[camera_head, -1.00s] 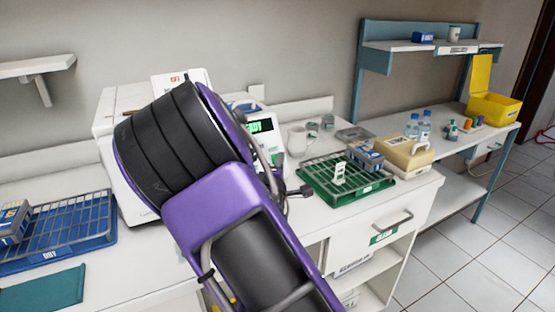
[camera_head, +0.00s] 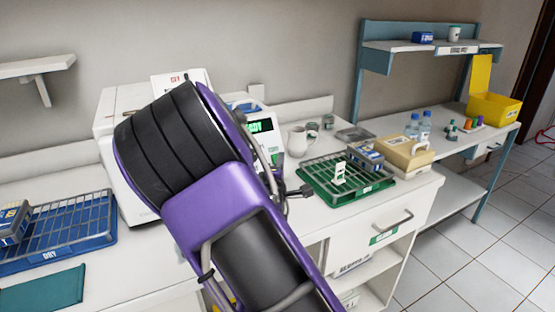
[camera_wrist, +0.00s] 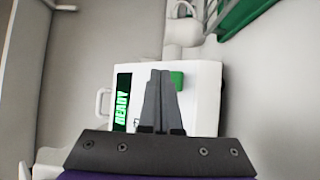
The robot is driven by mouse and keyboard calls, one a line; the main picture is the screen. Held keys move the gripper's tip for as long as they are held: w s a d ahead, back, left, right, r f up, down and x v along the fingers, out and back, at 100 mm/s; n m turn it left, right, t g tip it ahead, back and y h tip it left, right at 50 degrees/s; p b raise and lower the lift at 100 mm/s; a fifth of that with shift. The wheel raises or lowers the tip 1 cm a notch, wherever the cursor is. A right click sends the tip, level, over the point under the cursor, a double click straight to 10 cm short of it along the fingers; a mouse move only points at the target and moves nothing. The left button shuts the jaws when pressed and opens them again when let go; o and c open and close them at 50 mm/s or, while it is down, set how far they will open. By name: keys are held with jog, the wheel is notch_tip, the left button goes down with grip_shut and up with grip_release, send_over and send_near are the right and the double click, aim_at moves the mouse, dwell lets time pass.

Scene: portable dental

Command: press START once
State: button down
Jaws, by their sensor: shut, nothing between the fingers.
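The white device (camera_wrist: 205,112) fills the middle of the wrist view, with a dark display (camera_wrist: 122,105) reading READY in green. A green button (camera_wrist: 178,80) sits on its face beside my fingertips; its label is not readable. My gripper (camera_wrist: 160,73) is shut and empty, its fingers in front of the device face and just left of the green button. Contact cannot be told. In the head view the device's display (camera_head: 262,126) shows past my arm, which hides much of the device.
A green rack (camera_head: 345,180) and a beige box (camera_head: 405,153) stand on the counter to the right. A white mug (camera_head: 298,142) is beside the device. A blue tray (camera_head: 60,235) lies at left. A larger white machine (camera_head: 118,150) stands behind my arm.

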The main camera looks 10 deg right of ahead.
dwell(0.5)
jog(key=shift+w+a+f, duration=0.1)
jog(key=shift+w+f, duration=0.15)
jog(key=shift+w, duration=0.1)
jog(key=shift+w+a+f, duration=0.1)
jog(key=shift+w+f, duration=0.1)
jog(key=shift+w, duration=0.15)
dwell(0.7)
jog(key=shift+r, duration=0.1)
jog(key=shift+s+r+p, duration=0.3)
jog(key=shift+s+r, duration=0.05)
jog(key=shift+s, duration=0.35)
jog(key=shift+d+r, duration=0.1)
jog(key=shift+d, duration=0.1)
jog(key=s+p, duration=0.1)
jog(key=s+d+r, duration=0.1)
jog(key=s+r+p, duration=0.1)
jog(key=s, duration=0.1)
jog(key=shift+d+r+p, duration=0.15)
jog(key=shift+p, duration=0.2)
